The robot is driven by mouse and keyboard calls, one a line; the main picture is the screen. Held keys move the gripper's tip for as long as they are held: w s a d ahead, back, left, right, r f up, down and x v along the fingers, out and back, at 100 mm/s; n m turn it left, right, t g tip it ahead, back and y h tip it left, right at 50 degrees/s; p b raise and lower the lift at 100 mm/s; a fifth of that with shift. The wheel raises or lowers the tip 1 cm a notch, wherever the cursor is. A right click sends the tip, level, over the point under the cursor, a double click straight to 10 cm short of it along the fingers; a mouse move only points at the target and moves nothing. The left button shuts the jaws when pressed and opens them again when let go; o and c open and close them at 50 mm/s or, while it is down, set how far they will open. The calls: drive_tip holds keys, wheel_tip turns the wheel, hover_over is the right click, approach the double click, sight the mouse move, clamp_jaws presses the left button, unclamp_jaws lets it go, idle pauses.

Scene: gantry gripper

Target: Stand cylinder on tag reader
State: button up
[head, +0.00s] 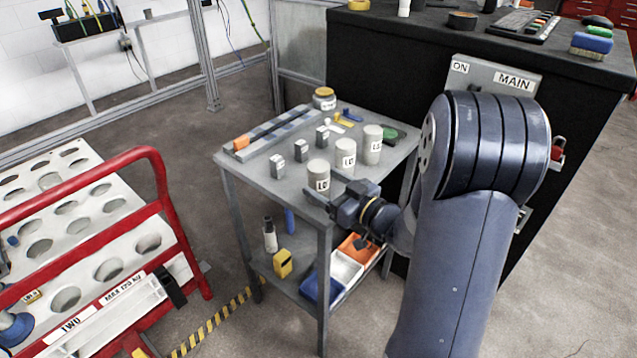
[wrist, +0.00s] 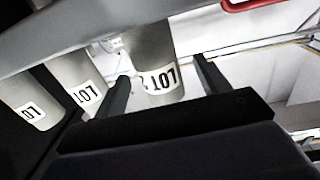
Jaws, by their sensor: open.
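Several pale grey cylinders with white LOT labels stand upright on the grey cart top. The front one (head: 318,173) is nearest my gripper; a middle one (head: 345,156) and a back one (head: 372,146) stand behind it to the right. My gripper (head: 327,188) is open, low at the cart's near edge. In the wrist view, which looks upside down, one cylinder (wrist: 155,60) shows between the open fingers (wrist: 162,88); I cannot tell whether it touches either. Two other cylinders show at left there. I cannot make out which thing is the tag reader.
Small labelled grey blocks (head: 277,166) stand left of the cylinders. A long grey rail (head: 275,130), a yellow-lidded jar (head: 324,98) and a green item (head: 390,135) lie behind. A red-railed rack (head: 160,190) stands left, a black workbench (head: 420,60) behind.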

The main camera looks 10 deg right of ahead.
sight(313, 175)
drive_tip(key=x, duration=0.4)
drive_tip(key=shift+w+a+r, duration=0.15)
drive_tip(key=shift+w, duration=0.2)
